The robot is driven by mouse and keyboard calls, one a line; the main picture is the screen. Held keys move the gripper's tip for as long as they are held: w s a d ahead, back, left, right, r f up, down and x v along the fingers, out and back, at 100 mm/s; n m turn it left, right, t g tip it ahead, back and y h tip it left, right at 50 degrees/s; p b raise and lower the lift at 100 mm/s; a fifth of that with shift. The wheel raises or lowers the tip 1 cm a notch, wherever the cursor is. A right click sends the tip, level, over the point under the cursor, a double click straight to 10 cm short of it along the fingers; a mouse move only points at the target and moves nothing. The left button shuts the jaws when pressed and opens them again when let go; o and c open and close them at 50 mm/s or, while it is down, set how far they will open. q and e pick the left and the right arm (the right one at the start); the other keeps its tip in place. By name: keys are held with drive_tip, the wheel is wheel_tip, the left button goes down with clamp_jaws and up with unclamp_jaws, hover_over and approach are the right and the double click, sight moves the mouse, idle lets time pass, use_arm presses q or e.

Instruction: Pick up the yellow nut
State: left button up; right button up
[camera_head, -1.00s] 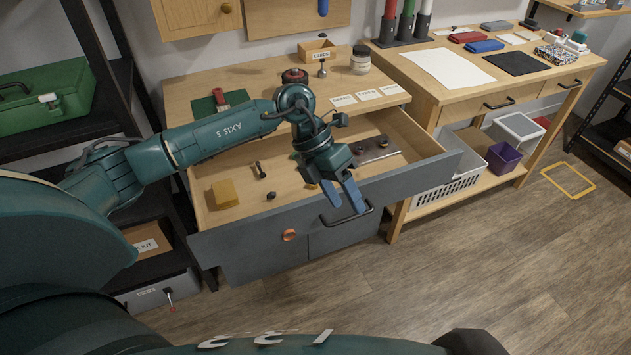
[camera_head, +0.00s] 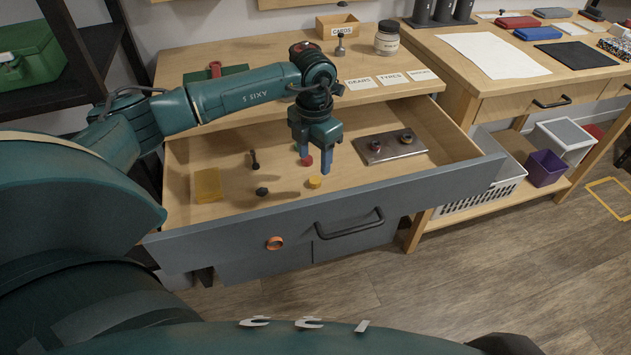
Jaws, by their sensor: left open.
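The yellow nut (camera_head: 314,182) is a small round piece on the floor of the open drawer (camera_head: 230,214), near its front wall. My left gripper (camera_head: 315,167) points down over the drawer with its blue fingers apart. Its fingertips are just above and behind the yellow nut, and nothing is held between them. A small red piece (camera_head: 307,160) shows by the left finger; I cannot tell its exact distance from that finger. My right gripper is not in view.
The drawer also holds a yellow block (camera_head: 208,185), a dark bolt-like piece (camera_head: 255,160), a black nut (camera_head: 262,191) and a metal plate (camera_head: 392,147) with small parts on it. The drawer's front wall stands close to the yellow nut. The tabletop overhangs behind.

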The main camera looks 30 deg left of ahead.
sight(315, 180)
use_arm(q)
drive_tip(key=f, duration=0.6)
drive_tip(key=shift+w+a+f, duration=0.1)
drive_tip(key=shift+w+f, duration=0.1)
drive_tip(key=shift+f, duration=0.1)
drive_tip(key=c, duration=1)
